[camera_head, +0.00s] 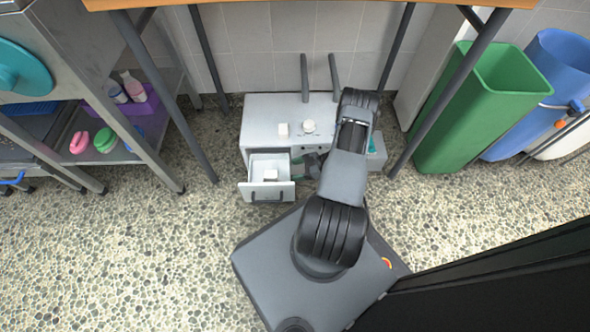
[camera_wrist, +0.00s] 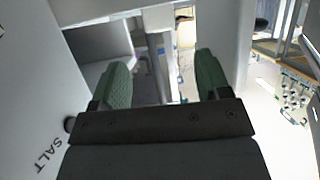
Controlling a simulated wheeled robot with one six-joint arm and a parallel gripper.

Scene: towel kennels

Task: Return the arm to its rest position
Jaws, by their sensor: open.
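My gripper (camera_wrist: 163,72) is open in the wrist view, its two green-padded fingers apart with nothing held between them. In the head view my arm reaches forward over the floor, and my gripper (camera_head: 311,165) is low at the front of a white cabinet (camera_head: 262,107), just right of its open drawer (camera_head: 276,190). The arm partly hides it there.
The drawer holds a small white block (camera_head: 270,175). A white block (camera_head: 283,129) and a round white item (camera_head: 309,126) sit on the cabinet. Table legs (camera_head: 165,95) stand either side. A green bin (camera_head: 480,110) and a steel shelf (camera_head: 130,150) flank the area. Floor at left front is clear.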

